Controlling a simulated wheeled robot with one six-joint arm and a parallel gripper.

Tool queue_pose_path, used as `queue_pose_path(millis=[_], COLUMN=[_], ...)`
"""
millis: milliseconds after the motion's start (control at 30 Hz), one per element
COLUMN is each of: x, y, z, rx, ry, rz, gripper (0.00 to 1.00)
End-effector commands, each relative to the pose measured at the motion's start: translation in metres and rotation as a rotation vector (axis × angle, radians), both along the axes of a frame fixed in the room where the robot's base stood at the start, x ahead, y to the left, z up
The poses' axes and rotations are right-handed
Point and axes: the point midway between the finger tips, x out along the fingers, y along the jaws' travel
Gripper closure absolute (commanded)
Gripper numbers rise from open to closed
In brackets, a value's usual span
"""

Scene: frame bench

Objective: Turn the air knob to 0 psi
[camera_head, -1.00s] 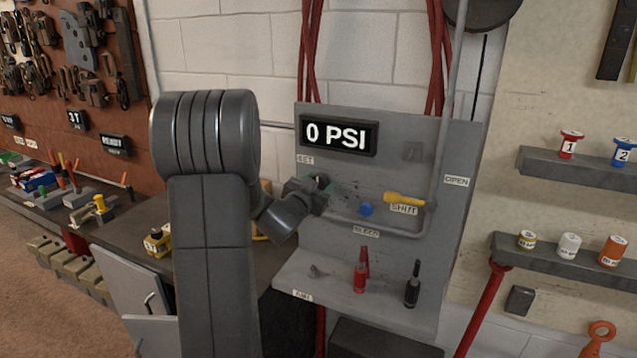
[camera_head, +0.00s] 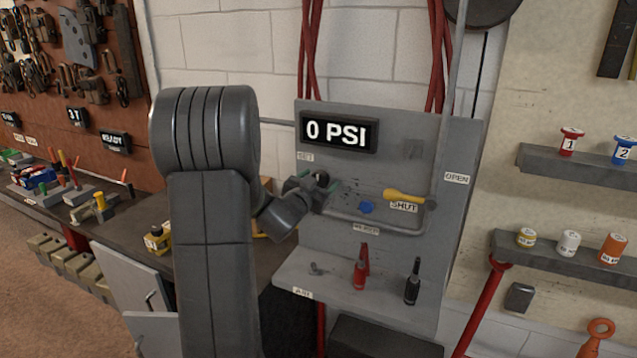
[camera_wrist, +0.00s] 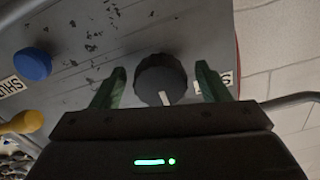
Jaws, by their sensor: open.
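The air knob (camera_wrist: 162,80) is a black ridged dial with a pale pointer mark, near the middle of the wrist view. In the head view the knob (camera_head: 322,179) is partly hidden by my gripper (camera_head: 330,189). In the wrist view my gripper (camera_wrist: 160,88) is open, with one green finger on each side of the knob. Gaps show between the fingers and the knob. The display (camera_head: 338,133) above the knob reads "0 PSI".
A blue button (camera_head: 366,208) and a yellow-handled lever (camera_head: 404,195) by a "SHUT" label sit right of the knob. Below is a shelf (camera_head: 340,305) with red and black fittings. A grey pipe (camera_head: 385,226) crosses under the lever.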

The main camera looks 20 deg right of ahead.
Motion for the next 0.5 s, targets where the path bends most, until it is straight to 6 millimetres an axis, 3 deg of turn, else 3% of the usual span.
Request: queue_pose_path(millis=[167,500], x=[-0.011,-0.056], y=[0.014,0.067], z=[-0.001,-0.002], rx=[-0.001,0.0], ry=[-0.001,-0.001], rz=[0.002,0.004], gripper=[0.31,0.31])
